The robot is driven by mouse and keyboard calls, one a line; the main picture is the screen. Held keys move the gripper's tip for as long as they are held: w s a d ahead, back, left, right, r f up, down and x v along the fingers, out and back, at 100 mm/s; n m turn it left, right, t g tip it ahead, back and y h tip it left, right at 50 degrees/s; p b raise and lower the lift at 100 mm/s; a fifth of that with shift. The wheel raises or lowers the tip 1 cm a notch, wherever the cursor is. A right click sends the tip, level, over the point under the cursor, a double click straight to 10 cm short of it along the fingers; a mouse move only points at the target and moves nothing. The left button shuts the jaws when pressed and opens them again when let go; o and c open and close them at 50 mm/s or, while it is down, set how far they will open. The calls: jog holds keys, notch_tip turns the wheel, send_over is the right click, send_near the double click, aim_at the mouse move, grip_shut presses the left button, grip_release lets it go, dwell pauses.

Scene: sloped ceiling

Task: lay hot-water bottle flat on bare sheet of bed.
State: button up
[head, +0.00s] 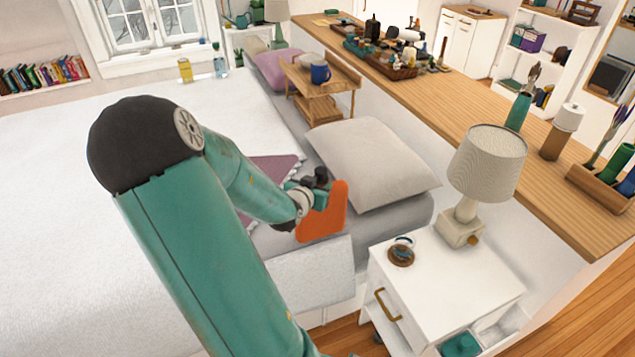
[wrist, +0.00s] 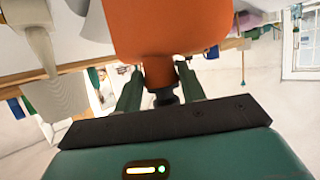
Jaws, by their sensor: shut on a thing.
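An orange hot-water bottle (head: 322,212) hangs upright from my gripper (head: 318,184), just above the near part of the bed. My gripper is shut on that neck. The bed's bare grey sheet (head: 396,216) shows around the pillow and behind the bottle. A white cover (head: 305,272) lies folded at the near edge. I cannot tell whether the bottle's lower end touches the bed.
A pale pillow (head: 372,163) lies right of the bottle, and a mauve cushion (head: 277,168) lies partly behind my arm. A white nightstand (head: 462,290) with a lamp (head: 488,165) and a cup (head: 402,250) stands at right. A wooden bed tray (head: 325,88) stands farther back.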

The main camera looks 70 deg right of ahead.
dwell(0.4)
jog(key=shift+w+d+r+n+g+y, duration=0.15)
jog(key=shift+w+d+r+y, duration=0.1)
jog(key=shift+w+d, duration=0.4)
jog(key=shift+w+d+r+n+g+y, duration=0.15)
jog(key=shift+w+d+y, duration=0.1)
jog(key=shift+w+d, duration=0.35)
jog(key=shift+w+d+f+n+g+y, duration=0.1)
jog(key=shift+w+d+n+g+y, duration=0.4)
jog(key=shift+w+d, duration=0.75)
jog(key=shift+w+d+f+n+g+y, duration=0.2)
jog(key=shift+w+d+y, duration=0.1)
jog(key=shift+w+d, duration=0.3)
jog(key=shift+w+d+f+n+g+y, duration=0.15)
jog(key=shift+w+d+y, duration=0.15)
jog(key=shift+w+d, duration=0.3)
